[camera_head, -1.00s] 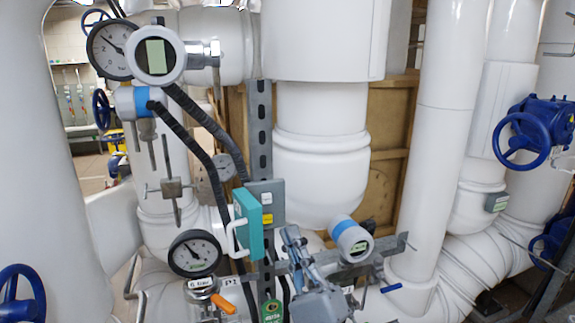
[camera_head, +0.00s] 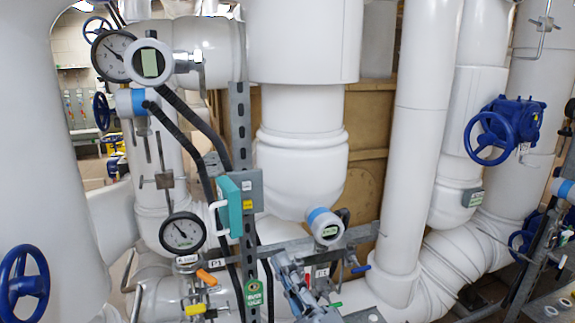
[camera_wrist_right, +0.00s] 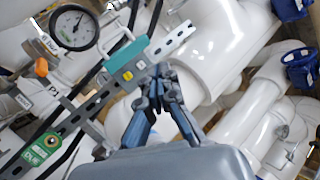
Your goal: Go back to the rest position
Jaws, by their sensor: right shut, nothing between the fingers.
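My right gripper (camera_head: 283,266) is at the bottom middle of the head view. In the right wrist view its fingers (camera_wrist_right: 158,74) are together with nothing between them. It appears in front of the metal rail and overlaps the grey box there. The teal part (camera_head: 231,205) with a white handle sits on a grey box (camera_head: 250,188) on the upright strut, left of the gripper. It also shows in the right wrist view (camera_wrist_right: 127,52). My left gripper does not show in either view.
White pipes (camera_head: 303,170) fill the middle. A pressure gauge (camera_head: 182,234) and an orange lever (camera_head: 206,277) are left of the gripper. A slotted upright strut (camera_head: 240,125) and a horizontal rail stand near it. Blue handwheels (camera_head: 488,138) are at the right and lower left (camera_head: 22,286).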

